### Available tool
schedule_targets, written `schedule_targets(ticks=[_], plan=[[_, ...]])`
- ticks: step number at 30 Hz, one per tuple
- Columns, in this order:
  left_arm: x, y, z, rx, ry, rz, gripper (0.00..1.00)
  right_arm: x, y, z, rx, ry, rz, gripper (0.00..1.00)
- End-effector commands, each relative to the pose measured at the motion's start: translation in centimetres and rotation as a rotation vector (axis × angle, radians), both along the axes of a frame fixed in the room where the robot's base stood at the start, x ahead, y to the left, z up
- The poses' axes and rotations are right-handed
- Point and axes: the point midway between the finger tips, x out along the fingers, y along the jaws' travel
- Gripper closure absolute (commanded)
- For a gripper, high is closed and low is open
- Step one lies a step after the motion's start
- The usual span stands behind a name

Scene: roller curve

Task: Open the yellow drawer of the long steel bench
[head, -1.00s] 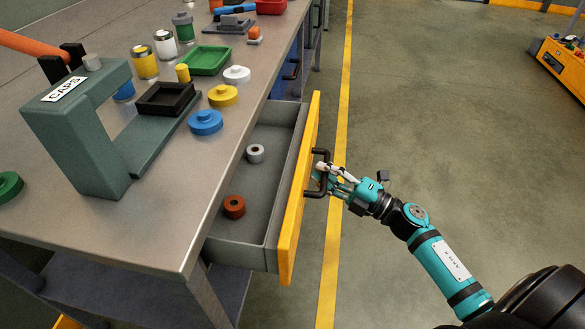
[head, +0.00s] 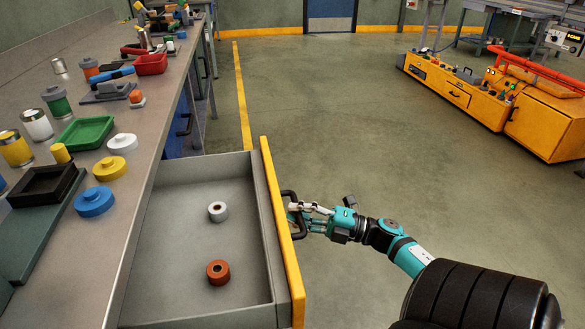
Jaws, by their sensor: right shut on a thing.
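The yellow drawer (head: 281,240) of the long steel bench (head: 115,239) stands well out from under the bench top. Its grey inside holds a silver ring-shaped part (head: 218,211) and a brown one (head: 218,272). A dark bar handle (head: 293,218) sits on the outer face of the yellow front. My right gripper (head: 296,213) is shut on the handle, with the arm reaching in from the lower right. My left gripper is not in view.
On the bench top are blue (head: 94,202), yellow (head: 110,169) and white caps (head: 123,143), a green tray (head: 86,133), a black tray (head: 46,186) and several cans. A yellow machine base (head: 456,90) stands far right. The floor right of the drawer is clear.

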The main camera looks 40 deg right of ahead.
Motion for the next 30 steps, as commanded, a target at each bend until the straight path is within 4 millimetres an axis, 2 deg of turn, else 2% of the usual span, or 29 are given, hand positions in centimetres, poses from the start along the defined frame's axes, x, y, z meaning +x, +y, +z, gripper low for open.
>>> schedule_targets(ticks=[6,7,13,23,26,30], plan=[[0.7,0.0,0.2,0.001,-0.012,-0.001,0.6,0.0,0.0,0.1,-0.003,-0.003,-0.002,1.0],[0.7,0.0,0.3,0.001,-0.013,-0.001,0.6,0.1,0.0,0.1,-0.003,-0.003,-0.002,0.87],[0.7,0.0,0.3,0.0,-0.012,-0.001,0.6,0.0,0.0,0.1,-0.001,-0.002,0.0,0.62],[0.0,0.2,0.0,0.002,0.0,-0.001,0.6,-0.3,-0.2,-0.1,0.0,0.002,-0.001,0.62],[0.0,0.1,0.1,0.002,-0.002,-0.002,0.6,-1.3,-0.9,-0.3,0.001,0.002,-0.003,0.62],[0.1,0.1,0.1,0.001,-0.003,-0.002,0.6,-3.6,-2.4,-0.9,0.001,0.005,-0.003,0.62]])
